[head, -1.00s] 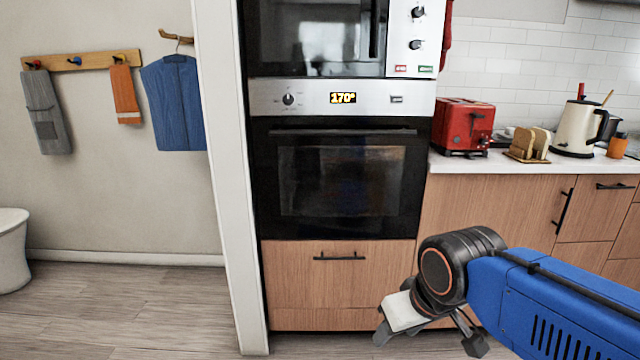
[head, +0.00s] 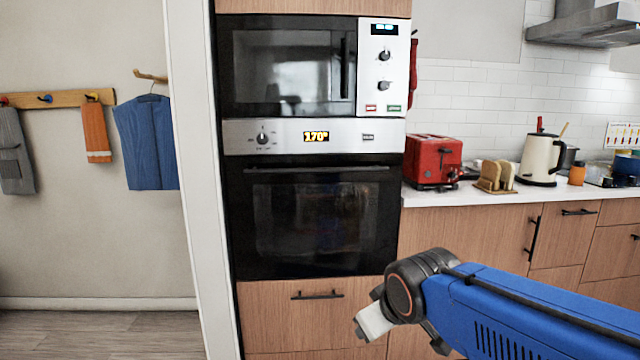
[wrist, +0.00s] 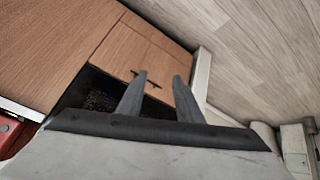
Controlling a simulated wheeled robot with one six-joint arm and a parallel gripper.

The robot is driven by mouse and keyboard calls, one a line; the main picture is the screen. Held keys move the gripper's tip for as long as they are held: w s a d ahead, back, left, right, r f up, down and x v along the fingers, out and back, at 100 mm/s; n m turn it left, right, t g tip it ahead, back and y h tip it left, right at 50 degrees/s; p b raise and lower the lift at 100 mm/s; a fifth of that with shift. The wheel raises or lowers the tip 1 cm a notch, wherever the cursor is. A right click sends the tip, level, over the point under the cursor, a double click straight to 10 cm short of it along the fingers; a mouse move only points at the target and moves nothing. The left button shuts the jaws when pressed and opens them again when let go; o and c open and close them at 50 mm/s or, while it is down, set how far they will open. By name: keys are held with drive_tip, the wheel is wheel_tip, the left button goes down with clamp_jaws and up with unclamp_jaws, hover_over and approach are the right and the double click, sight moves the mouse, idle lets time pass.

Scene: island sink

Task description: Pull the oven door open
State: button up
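The oven door (head: 315,222) is a black panel with a dark glass window, in the middle of the head view. It is shut. Its dark horizontal bar handle (head: 318,169) runs along the top edge, under a steel control panel (head: 367,137) that reads 170°. My gripper (head: 400,338) is low and right of the oven door, apart from it, in front of the cabinet fronts. In the wrist view my gripper (wrist: 160,75) shows two fingers spread with nothing between them. A dark surface beside the drawer there may be the oven, but I cannot tell.
A wooden drawer (head: 265,310) with a black handle is under the oven, and a microwave (head: 290,70) is above it. A white wall edge (head: 190,150) stands close on the left. A red toaster (head: 432,161) and a kettle (head: 540,160) stand on the right counter.

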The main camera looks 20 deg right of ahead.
drive_tip(key=w+d+r+n+t+h, duration=0.1)
drive_tip(key=w+d+r+n+t, duration=0.3)
drive_tip(key=w, duration=0.4)
drive_tip(key=w+d+r+n+t+h, duration=0.1)
drive_tip(key=w+d+r+n+t, duration=0.15)
drive_tip(key=w+r, duration=0.45)
drive_tip(key=n+t+y, duration=0.5)
drive_tip(key=n+t, duration=0.1)
drive_tip(key=n, duration=0.6)
approach(325, 172)
drive_tip(key=shift+m, duration=0.25)
drive_tip(key=w, duration=0.3)
drive_tip(key=w+r, duration=0.1)
drive_tip(key=w, duration=0.3)
drive_tip(key=w+a, duration=0.1)
drive_tip(key=w, duration=0.3)
drive_tip(key=shift+r, duration=0.4)
clamp_jaws()
